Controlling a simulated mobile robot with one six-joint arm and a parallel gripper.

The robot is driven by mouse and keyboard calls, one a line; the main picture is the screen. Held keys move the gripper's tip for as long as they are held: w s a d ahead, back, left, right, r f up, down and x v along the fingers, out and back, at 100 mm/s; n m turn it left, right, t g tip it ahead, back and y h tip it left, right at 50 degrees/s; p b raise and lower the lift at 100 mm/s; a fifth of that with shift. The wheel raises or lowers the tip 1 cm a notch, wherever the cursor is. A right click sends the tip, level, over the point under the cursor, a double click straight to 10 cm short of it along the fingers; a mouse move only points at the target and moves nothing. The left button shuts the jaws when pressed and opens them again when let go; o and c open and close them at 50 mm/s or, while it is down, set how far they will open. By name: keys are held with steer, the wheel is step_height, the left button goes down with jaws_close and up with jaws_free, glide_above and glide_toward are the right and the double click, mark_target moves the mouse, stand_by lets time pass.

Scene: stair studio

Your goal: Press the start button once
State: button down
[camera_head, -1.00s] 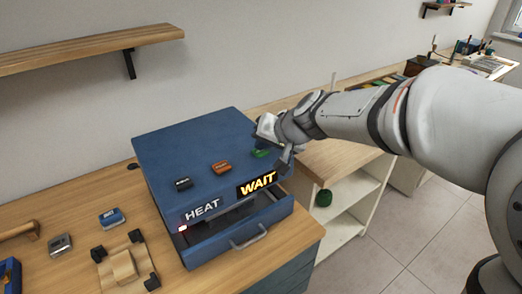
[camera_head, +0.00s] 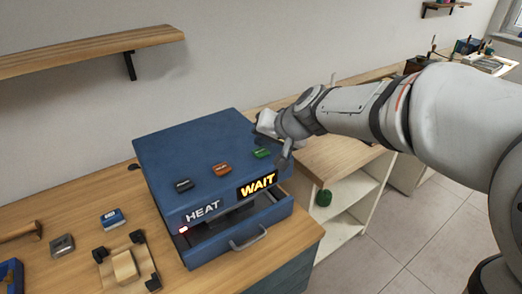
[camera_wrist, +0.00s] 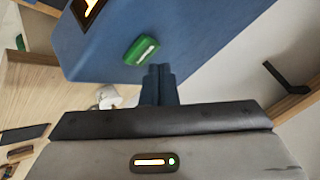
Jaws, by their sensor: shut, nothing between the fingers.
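A blue machine (camera_head: 190,150) stands on the wooden counter, with a drawer at its front slightly open. Its top carries a black button (camera_head: 183,185), an orange button (camera_head: 221,169) and a green button (camera_head: 262,153). Lit signs read HEAT and WAIT (camera_head: 257,184). The green button also shows in the wrist view (camera_wrist: 141,50), with a pale label too small to read. My gripper (camera_wrist: 158,72) is shut and empty, its tips just beside the green button in that view, with a small gap. In the head view my wrist is by the machine's right side.
A drawer handle (camera_head: 249,238) sticks out in front. Small boxes (camera_head: 112,218) and a wooden fixture (camera_head: 124,264) lie left on the counter. A shelf (camera_head: 90,49) hangs above. A white open cabinet (camera_head: 350,202) stands to the right.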

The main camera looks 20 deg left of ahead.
mark_target(263, 153)
steer(key=shift+r+p, duration=1.75)
steer(key=shift+r, duration=0.8)
steer(key=shift+f, duration=0.1)
